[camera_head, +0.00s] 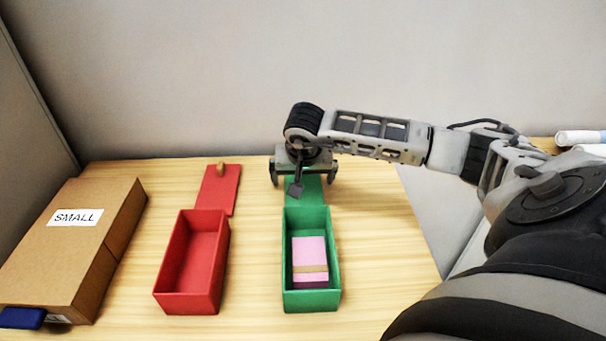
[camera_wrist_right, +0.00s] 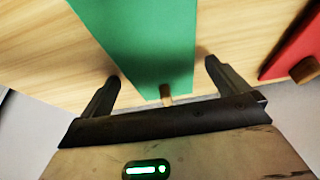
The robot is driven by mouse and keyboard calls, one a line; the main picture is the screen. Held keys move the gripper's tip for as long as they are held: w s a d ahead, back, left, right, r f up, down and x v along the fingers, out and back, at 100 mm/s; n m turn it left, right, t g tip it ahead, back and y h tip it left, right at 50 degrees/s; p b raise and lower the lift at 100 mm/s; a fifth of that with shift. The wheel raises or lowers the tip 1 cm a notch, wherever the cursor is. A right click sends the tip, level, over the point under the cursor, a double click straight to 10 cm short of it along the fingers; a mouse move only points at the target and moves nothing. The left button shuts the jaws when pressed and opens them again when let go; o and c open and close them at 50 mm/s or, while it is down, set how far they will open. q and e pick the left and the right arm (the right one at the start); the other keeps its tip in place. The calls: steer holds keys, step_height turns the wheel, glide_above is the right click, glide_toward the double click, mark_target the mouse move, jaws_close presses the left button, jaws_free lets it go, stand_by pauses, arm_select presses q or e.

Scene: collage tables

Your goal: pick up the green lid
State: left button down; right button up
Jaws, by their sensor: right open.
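The green lid (camera_head: 313,188) lies flat on the table behind the green box (camera_head: 312,299), mostly hidden by my right gripper in the head view. In the right wrist view the green lid (camera_wrist_right: 140,45) shows large, with a small wooden knob (camera_wrist_right: 166,92) near its end. My right gripper (camera_head: 303,178) is above the far end of the lid. Its fingers (camera_wrist_right: 161,78) are open, one on each side of the lid's knob end, with nothing held. The left gripper is not in view.
The green box holds a pink block (camera_head: 309,250) with a tan band. A red box (camera_head: 193,262) and red lid (camera_head: 219,190) with a wooden knob are to its left. A cardboard box (camera_head: 75,245) labelled SMALL stands at far left. The wall is close behind the table.

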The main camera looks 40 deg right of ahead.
steer(key=c, duration=1)
steer(key=shift+c, duration=0.3)
